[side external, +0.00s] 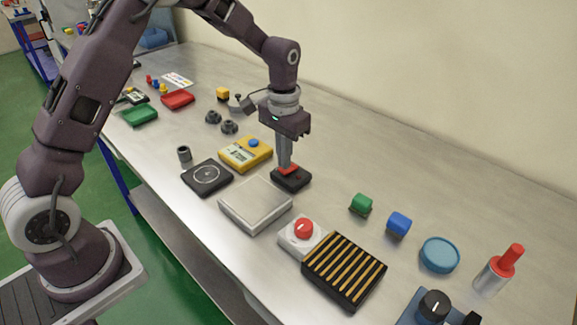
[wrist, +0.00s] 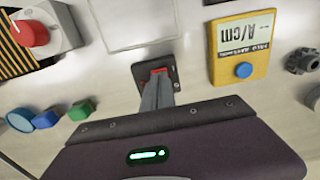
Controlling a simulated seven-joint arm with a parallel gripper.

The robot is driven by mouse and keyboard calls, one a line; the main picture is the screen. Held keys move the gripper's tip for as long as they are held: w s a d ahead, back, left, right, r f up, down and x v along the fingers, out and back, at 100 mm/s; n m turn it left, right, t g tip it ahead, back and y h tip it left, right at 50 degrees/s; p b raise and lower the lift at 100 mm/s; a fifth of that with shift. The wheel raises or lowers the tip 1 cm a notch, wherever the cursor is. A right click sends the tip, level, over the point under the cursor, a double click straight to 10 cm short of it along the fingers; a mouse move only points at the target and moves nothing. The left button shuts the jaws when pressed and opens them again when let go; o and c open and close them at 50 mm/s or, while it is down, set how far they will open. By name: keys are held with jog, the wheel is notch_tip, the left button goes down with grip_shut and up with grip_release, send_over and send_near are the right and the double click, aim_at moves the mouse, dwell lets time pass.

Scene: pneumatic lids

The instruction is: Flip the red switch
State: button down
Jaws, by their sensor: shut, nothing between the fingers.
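The red switch (side external: 289,169) is a red rocker on a small black base (side external: 293,181) on the metal bench, near the middle of the side external view. It also shows in the wrist view (wrist: 158,71), on its dark base. My gripper (side external: 285,165) points straight down with its fingers shut and nothing between them. The fingertips are at the red rocker and appear to touch it or sit just above it; I cannot tell which. In the wrist view the fingers (wrist: 158,80) hide part of the switch.
A yellow meter (side external: 246,153) and a silver plate (side external: 255,204) stand close to the switch. A red knob on a white box (side external: 303,231) and a black-and-yellow striped block (side external: 344,270) are nearer the front. Green (side external: 361,203) and blue (side external: 398,224) blocks lie to the right.

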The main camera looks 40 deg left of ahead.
jog(key=shift+f, duration=0.6)
jog(key=shift+r, duration=3.5)
jog(key=shift+r, duration=0.1)
jog(key=s+d+r+t, duration=0.1)
jog(key=s+r+t, duration=0.2)
jog(key=s+r, duration=1.15)
jog(key=s+d+f+t, duration=0.1)
jog(key=s+f+t, duration=0.1)
jog(key=s, duration=1.2)
jog(key=shift+s+t, duration=0.3)
